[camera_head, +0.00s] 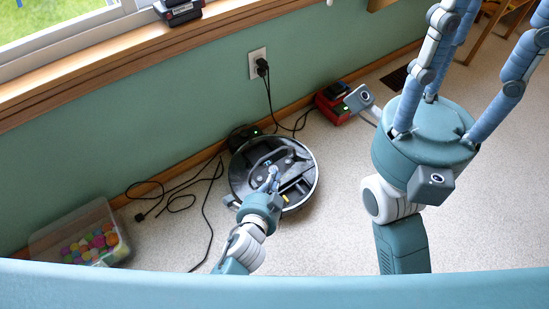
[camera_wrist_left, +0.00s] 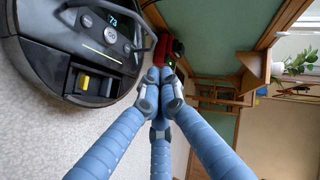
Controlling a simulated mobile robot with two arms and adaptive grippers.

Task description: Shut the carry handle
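A round black robot vacuum (camera_head: 240,178) sits on the carpet by the wall. Its top shows a lit display, a yellow part and a dark curved carry handle (camera_wrist_left: 127,22), which looks raised; its exact angle is hard to tell. My left gripper (camera_head: 273,172) is over the vacuum in the head view and hides part of its top. In the left wrist view its fingers (camera_wrist_left: 163,76) meet at the tips with nothing visible between them, to the right of the vacuum. My right gripper (camera_head: 495,30) is close to the head camera, fingers spread, tips partly out of frame.
A clear bin (camera_head: 110,250) of coloured balls stands at the left. Black cables (camera_head: 205,200) lie on the carpet. The windowsill runs above. Carpet in front of the vacuum is clear.

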